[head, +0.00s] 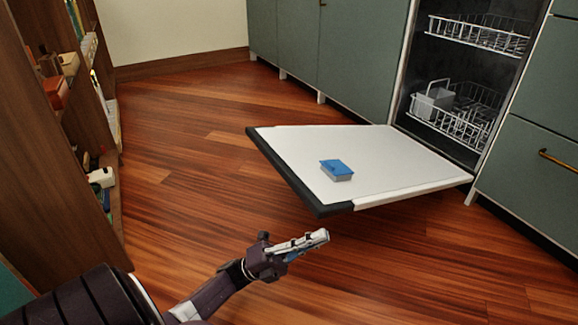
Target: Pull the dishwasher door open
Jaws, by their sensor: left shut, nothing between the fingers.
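The dishwasher door (390,165) is swung down and open, its white inner face up and its dark outer edge toward the left front. A small blue and grey block (336,171) lies on the door's inner face. The dishwasher's dark interior (415,75) is exposed. My left gripper (322,237) is shut and empty, in front of the door's near edge and apart from it in the picture. My right gripper is not in view.
Two white wire racks, an upper one (478,36) and a lower one (462,125), are inside the dishwasher. Green cabinets (365,60) stand on both sides. A wooden bookshelf (60,170) lines the left. The wooden floor (190,130) between is clear.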

